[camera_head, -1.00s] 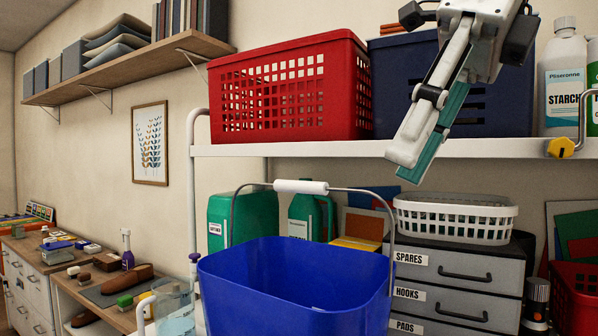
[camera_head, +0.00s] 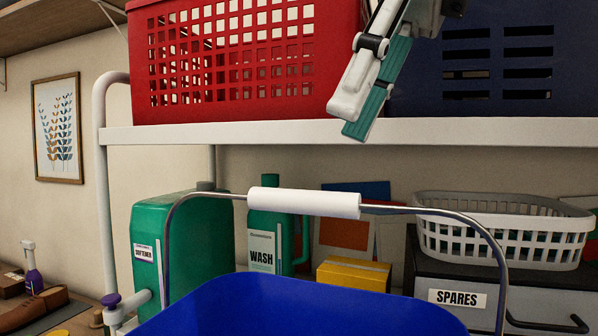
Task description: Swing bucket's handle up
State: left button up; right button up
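The blue bucket (camera_head: 290,308) stands at the bottom of the view, its lower part cut off by the frame. Its thin metal handle (camera_head: 452,213) arches upright above the rim, with a white grip (camera_head: 304,202) at the top. My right gripper (camera_head: 358,118) hangs above and to the right of the white grip, in front of the upper shelf, apart from the handle. Its fingers look close together in a narrow side view, so I cannot tell whether they are open. My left gripper is out of view.
The white upper shelf edge (camera_head: 250,133) carries a red basket (camera_head: 245,95) and a dark blue crate (camera_head: 480,75). Behind the bucket are green bottles, including softener (camera_head: 180,235) and wash (camera_head: 268,250), a yellow box (camera_head: 353,274), a white basket (camera_head: 500,235) and a drawer unit (camera_head: 540,295).

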aim_at(325, 193)
jog(key=shift+x, duration=3.8)
jog(key=shift+s, duration=0.1)
grip_shut()
